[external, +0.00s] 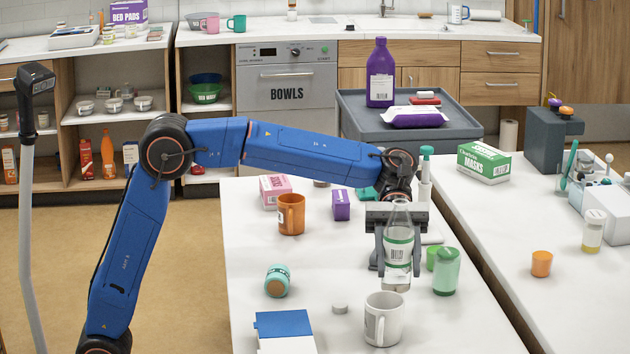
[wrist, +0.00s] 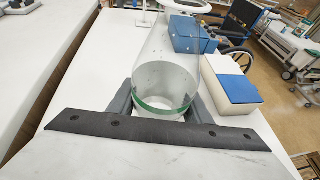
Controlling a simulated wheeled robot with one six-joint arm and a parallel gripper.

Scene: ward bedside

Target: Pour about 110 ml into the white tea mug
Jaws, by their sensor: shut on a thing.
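A clear bottle (external: 398,235) with a green and white label stands upright between the fingers of my gripper (external: 398,266), which is shut on it. In the wrist view the clear bottle (wrist: 165,75) shows close up between the gripper's fingers (wrist: 158,108). I cannot tell whether its base touches the table. The white tea mug (external: 384,319) stands upright on the white table, nearer the external camera than the bottle and slightly left of it. The two look apart. I cannot see the level inside the mug, and I cannot clearly pick the mug out in the wrist view.
A green jar (external: 446,272) stands close right of the bottle. A blue and white box (external: 284,328), a teal jar (external: 277,281) and a small white disc (external: 340,308) lie left of the mug. An orange mug (external: 291,214) stands further back. Table right of the mug is clear.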

